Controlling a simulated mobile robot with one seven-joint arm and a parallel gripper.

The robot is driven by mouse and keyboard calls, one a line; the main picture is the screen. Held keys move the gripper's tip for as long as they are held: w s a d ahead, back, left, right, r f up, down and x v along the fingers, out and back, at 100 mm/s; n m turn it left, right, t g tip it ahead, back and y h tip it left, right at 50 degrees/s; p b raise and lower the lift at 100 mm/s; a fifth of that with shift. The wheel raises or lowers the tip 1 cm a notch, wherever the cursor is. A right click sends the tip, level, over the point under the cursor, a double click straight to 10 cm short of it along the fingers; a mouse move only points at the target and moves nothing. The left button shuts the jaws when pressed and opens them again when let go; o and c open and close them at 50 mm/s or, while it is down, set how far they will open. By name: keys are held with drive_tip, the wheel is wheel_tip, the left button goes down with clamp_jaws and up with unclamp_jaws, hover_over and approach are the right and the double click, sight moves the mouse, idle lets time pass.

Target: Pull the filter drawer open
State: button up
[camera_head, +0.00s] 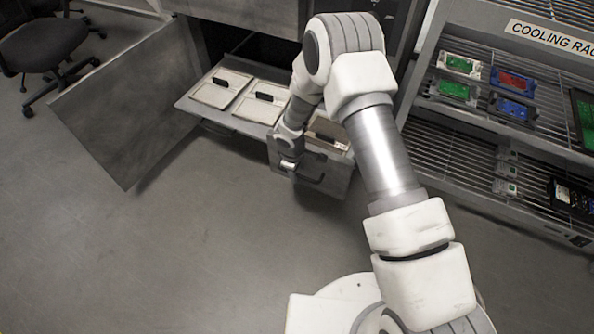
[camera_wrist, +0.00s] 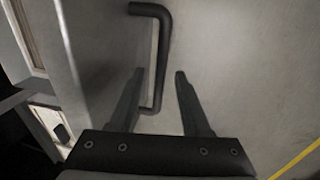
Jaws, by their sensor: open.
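The filter drawer (camera_head: 336,180) is a grey box front at the right end of the low shelf in the head view, standing out past the shelf's front edge. A dark bar handle (camera_head: 312,181) is on its front. The handle (camera_wrist: 162,45) also shows in the wrist view as a bent bar along the grey drawer front (camera_wrist: 105,50). My gripper (camera_head: 290,164) is at the drawer front by the handle. In the wrist view my gripper (camera_wrist: 160,73) is open, with the lower part of the handle between its fingers. Whether a finger touches it I cannot tell.
White panels with black handles (camera_head: 220,90) lie on the shelf left of the drawer. An open cabinet door (camera_head: 130,100) stands further left. A cooling rack (camera_head: 480,130) with circuit boards is at right. The floor in front is clear.

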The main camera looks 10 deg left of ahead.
drive_tip(key=s+r+p, duration=0.1)
drive_tip(key=r+p, duration=0.1)
drive_tip(key=r, duration=0.6)
drive_tip(key=s+a+r+p, duration=0.1)
drive_tip(key=s+r+p, duration=0.1)
drive_tip(key=r, duration=0.7)
drive_tip(key=shift+p, duration=0.75)
drive_tip(key=s+d+r+m+t, duration=0.1)
drive_tip(key=d+r+m, duration=0.1)
drive_tip(key=d+r, duration=0.35)
drive_tip(key=s+d+r+m, duration=0.1)
drive_tip(key=d+r+m, duration=0.15)
drive_tip(key=r, duration=0.65)
drive_tip(key=s+d+r+m+t, duration=0.1)
drive_tip(key=d+r+m, duration=0.1)
drive_tip(key=d+r, duration=0.45)
drive_tip(key=s+d+r+m+t, duration=0.1)
drive_tip(key=s+d+r+m, duration=0.25)
drive_tip(key=s+r, duration=0.5)
drive_tip(key=s+d+r+m+t, duration=0.1)
drive_tip(key=s+d+r+m, duration=0.3)
drive_tip(key=s, duration=0.7)
wheel_tip(320, 180, up, 18)
drive_tip(key=p, duration=1.8)
drive_tip(key=shift+w+a+r+y, duration=0.25)
drive_tip(key=shift+w+a+y, duration=0.15)
